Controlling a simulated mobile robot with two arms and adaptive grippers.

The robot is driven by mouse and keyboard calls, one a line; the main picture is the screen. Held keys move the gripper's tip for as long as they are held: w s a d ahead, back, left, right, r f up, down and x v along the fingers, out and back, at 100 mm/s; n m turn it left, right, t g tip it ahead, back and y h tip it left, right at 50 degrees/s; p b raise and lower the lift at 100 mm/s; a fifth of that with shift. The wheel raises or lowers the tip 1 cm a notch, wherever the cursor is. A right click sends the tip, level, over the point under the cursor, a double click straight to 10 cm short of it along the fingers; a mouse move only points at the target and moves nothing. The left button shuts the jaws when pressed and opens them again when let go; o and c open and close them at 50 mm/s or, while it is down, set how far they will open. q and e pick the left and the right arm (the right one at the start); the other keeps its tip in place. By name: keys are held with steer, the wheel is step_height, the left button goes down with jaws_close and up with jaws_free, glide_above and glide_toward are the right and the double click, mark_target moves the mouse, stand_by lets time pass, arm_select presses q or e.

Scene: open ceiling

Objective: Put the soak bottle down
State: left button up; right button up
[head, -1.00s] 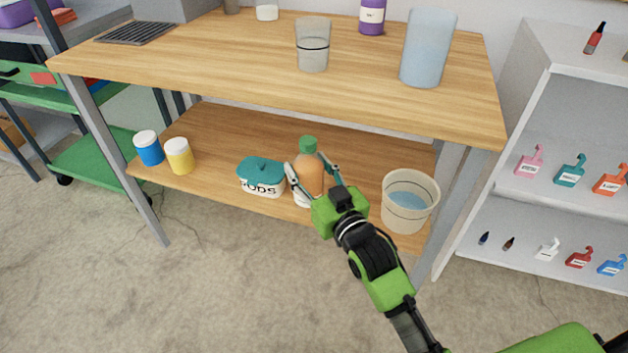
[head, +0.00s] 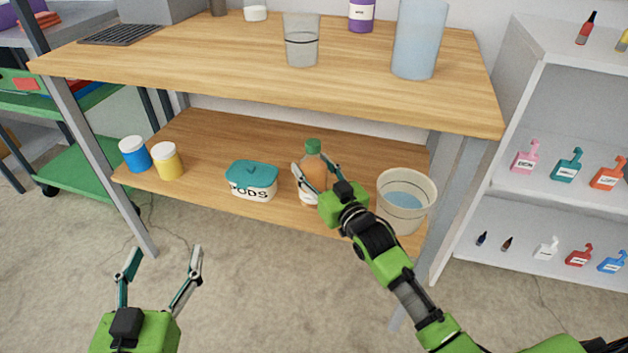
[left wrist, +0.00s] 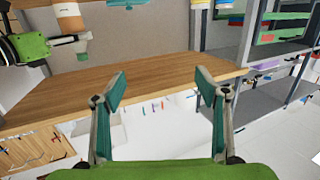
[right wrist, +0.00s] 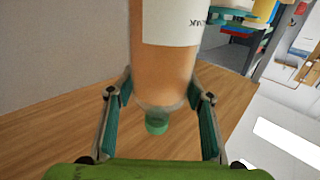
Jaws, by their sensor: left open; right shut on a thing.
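The soak bottle (head: 315,175) is amber with a green cap and a white label. It is upright at the lower shelf (head: 215,135), between the teal-lidded pods tub and the bucket. I cannot tell whether its base touches the shelf. My right gripper (head: 312,167) is shut on the bottle's body. In the right wrist view the bottle (right wrist: 165,70) fills the space between the fingers and appears cap-down, with part of its label showing. My left gripper (head: 165,260) is open and empty, low in front of the shelf; its spread fingers show in the left wrist view (left wrist: 165,90).
The pods tub (head: 252,183) is left of the bottle, and a bucket of water (head: 405,215) is close on the right. Blue (head: 135,155) and yellow (head: 167,162) jars stand at the shelf's left end. The tabletop (head: 230,65) overhangs the shelf.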

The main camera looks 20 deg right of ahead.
steer(key=shift+w+d+f, duration=0.1)
steer(key=shift+w, duration=0.05)
step_height(320, 180, down, 3)
steer(key=shift+r+b, duration=0.1)
steer(key=shift+b, duration=0.85)
arm_select(q)
step_height(320, 180, up, 10)
steer(key=s+d+t+h, duration=0.1)
steer(key=t+h, duration=0.1)
steer(key=t, duration=0.3)
steer(key=shift+r, duration=0.15)
steer(key=shift+s, duration=0.15)
arm_select(e)
steer(key=shift+f, duration=0.25)
steer(key=o, duration=1.6)
steer(key=shift+f, duration=0.15)
arm_select(q)
steer(key=shift+r, duration=0.15)
